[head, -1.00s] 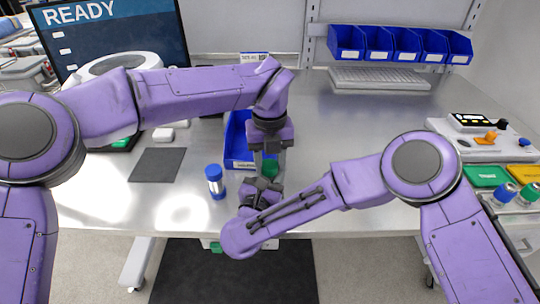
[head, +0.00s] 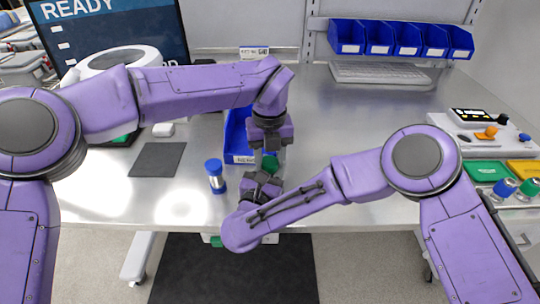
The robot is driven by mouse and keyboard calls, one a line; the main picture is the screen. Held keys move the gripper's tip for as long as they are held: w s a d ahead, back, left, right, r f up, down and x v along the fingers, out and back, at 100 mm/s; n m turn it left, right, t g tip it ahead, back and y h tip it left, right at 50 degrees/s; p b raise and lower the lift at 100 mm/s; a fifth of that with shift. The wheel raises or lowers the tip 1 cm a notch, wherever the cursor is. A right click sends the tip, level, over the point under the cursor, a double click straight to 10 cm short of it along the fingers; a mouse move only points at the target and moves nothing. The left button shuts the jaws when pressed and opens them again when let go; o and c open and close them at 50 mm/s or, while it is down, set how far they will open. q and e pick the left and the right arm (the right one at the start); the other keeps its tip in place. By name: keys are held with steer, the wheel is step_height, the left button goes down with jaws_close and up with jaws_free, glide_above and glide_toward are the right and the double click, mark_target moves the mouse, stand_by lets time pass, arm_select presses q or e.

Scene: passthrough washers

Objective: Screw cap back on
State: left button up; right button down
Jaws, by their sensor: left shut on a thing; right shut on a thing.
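A small green-capped part (head: 270,162) shows between my two grippers, over the front middle of the bench. My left gripper (head: 272,150) reaches down from above and is shut on the green cap. My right gripper (head: 268,176) comes from the front, just below, and is shut on what appears to be the container body. That body is mostly hidden by the gripper, so I cannot tell whether the cap is seated on it. A blue-capped cylinder (head: 215,177) stands upright on the bench to the left of the grippers.
A blue bin (head: 237,137) stands right behind the grippers, partly hidden. A dark flat pad (head: 157,160) lies to the left. A device with green and yellow trays (head: 487,171) is at the right. Blue bins (head: 392,38) hang at the back. The bench right of centre is clear.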

arm_select(q)
steer(key=shift+f, duration=0.3)
steer(key=shift+s+f, duration=0.1)
steer(key=shift+f, duration=0.2)
steer(key=shift+c, duration=1.4)
steer(key=shift+r, duration=0.1)
jaws_close()
steer(key=shift+r, duration=0.25)
steer(key=shift+r, duration=0.45)
steer(key=shift+f, duration=1.05)
steer(key=shift+r, duration=0.3)
